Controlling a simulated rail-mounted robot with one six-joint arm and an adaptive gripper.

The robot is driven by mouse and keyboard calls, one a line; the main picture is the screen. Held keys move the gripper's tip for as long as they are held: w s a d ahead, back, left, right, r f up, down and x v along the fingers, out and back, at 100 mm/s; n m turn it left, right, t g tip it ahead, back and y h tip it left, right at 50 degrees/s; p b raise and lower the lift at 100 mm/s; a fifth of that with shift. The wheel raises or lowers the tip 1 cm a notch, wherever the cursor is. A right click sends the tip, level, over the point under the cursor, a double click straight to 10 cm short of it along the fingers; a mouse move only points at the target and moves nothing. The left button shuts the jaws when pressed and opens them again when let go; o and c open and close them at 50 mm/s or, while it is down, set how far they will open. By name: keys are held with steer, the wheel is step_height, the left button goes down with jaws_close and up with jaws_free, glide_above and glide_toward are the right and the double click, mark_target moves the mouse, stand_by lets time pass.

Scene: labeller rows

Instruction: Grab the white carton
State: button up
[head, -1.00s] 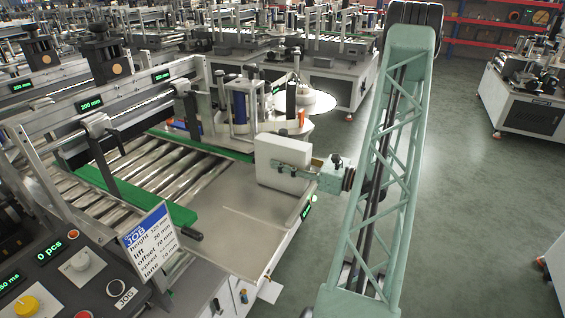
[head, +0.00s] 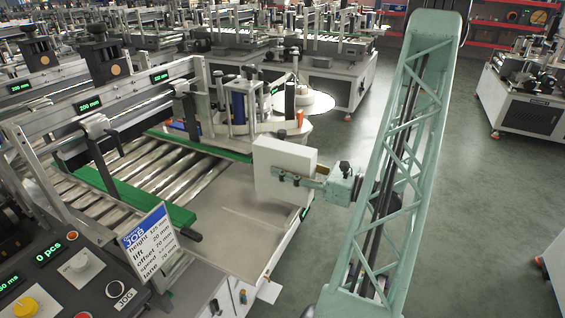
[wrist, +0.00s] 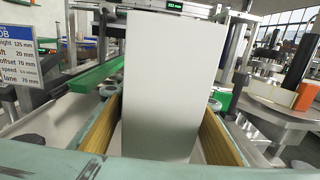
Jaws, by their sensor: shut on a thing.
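The white carton (head: 282,168) is a plain upright box over the right end of the metal infeed plate in the head view. In the wrist view the carton (wrist: 170,85) fills the middle, between the two yellow-lined fingers of my gripper (wrist: 158,140). My gripper (head: 300,180) reaches it from the right in the head view and is shut on it. The carton's far side is hidden. I cannot tell for certain whether its base touches the plate.
The metal plate (head: 215,215) is otherwise bare. Rollers (head: 150,175) and green guides (head: 185,215) lie to the left. The labelling head (head: 238,105) and a round disc (head: 318,102) stand behind. A job card (head: 148,240) and control panel (head: 65,280) are at front left.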

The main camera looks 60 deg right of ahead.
steer(key=s+a+b, duration=0.1)
steer(key=s+a, duration=0.3)
steer(key=a, duration=0.1)
steer(key=shift+r, duration=0.3)
steer(key=shift+s+a, duration=0.1)
steer(key=shift+a, duration=0.1)
stand_by(0.4)
